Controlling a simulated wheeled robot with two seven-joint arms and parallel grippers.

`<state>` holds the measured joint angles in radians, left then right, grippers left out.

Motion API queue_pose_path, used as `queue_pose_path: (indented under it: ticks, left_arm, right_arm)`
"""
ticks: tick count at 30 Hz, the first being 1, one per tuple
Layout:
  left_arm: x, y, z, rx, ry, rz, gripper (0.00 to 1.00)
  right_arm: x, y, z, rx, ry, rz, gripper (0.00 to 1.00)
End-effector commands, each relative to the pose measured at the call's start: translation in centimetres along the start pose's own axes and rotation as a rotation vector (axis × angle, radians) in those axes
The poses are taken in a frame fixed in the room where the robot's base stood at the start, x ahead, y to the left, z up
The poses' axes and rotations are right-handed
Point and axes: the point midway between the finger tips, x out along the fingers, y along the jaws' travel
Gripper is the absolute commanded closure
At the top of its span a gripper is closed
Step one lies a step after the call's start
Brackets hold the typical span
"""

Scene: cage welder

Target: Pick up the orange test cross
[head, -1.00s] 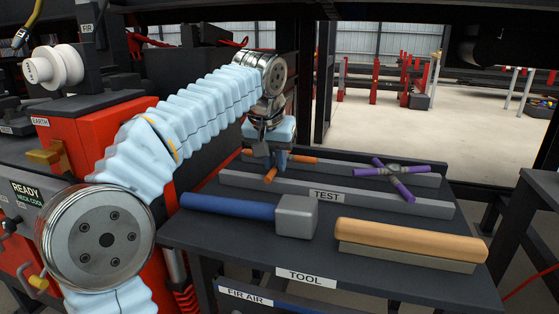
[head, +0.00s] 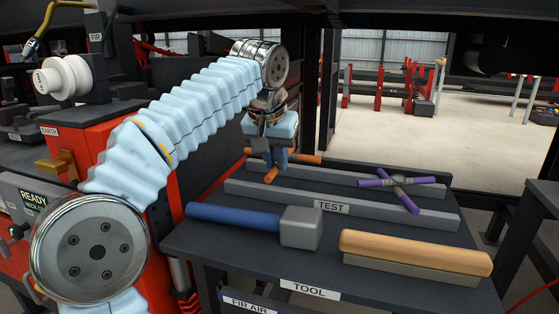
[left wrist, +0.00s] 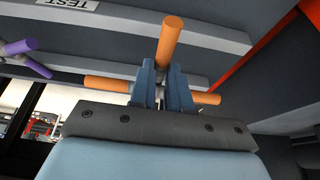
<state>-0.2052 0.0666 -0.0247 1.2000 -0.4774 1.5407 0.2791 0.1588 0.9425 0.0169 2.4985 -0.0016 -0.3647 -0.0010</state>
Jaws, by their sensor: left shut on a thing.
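My left gripper (head: 270,160) is shut on the orange test cross (head: 306,158), which sits a little above the rear rail of the tool table. In the left wrist view the cross (left wrist: 169,42) shows its orange arms around the two blue fingers (left wrist: 161,88); its centre is partly hidden between them. My right gripper is not in view.
A purple cross (head: 400,185) rests across the two grey rails (head: 420,215) to the right. A blue-handled hammer (head: 240,216) and a wooden-handled brush or block (head: 415,250) lie in front. A dark post (head: 327,90) stands behind the gripper.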

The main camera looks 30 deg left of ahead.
Motion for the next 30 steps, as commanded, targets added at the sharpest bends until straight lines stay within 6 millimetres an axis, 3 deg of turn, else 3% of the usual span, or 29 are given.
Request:
queue_pose_path:
  ticks: [9,15,21,30]
  left_arm:
    - [-3.0,-0.1,7.9,0.0,0.006,0.002,1.0]
    - [-4.9,-0.1,12.1,-0.001,0.004,0.0,1.0]
    - [-5.8,0.0,14.2,-0.002,0.003,0.0,1.0]
    - [-6.0,0.0,14.6,-0.001,0.002,0.0,1.0]
  right_arm:
    - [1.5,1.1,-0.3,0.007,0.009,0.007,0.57]
    - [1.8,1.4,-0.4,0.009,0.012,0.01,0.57]
    - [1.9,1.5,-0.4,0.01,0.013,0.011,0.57]
    - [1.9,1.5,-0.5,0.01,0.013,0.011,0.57]
